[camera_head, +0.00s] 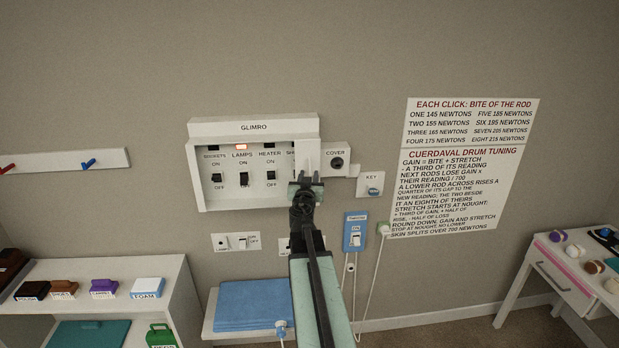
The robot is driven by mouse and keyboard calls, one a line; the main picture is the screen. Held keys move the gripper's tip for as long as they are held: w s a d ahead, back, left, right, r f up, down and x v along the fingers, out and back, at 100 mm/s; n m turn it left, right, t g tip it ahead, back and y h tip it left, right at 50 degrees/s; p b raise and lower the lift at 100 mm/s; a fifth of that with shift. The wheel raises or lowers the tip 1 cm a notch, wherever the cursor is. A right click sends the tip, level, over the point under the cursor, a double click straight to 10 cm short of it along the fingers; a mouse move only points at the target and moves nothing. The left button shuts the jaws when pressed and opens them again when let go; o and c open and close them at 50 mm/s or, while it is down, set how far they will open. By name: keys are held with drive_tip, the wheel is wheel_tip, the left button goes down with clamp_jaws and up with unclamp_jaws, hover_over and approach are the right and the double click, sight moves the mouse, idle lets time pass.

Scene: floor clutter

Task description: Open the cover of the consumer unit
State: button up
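The consumer unit (253,126) is a white wall box marked GLIMRO. Its row of switches, labelled SOCKETS, LAMPS, HEATER and one partly hidden label, shows at the front. An orange light glows above LAMPS. A plate labelled COVER (335,153) with a dark round knob (337,163) is at the box's right side. I cannot tell how the cover itself stands. My gripper (306,181) is in front of the box's lower right corner, left of and below the knob. It hides part of the corner. Its fingers are too small and dark to tell their gap; I see nothing held.
A KEY plate (371,184), a blue switch (355,232) and a plug (384,229) with hanging cords are to the right. Small switch plates (236,243) sit below. A stand with blue folded cloth (252,303), a left shelf (110,272) and a right desk (560,268) stand lower.

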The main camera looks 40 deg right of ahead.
drive_tip(key=shift+s+d, duration=0.1)
drive_tip(key=shift+s, duration=0.1)
clamp_jaws()
idle(1.1)
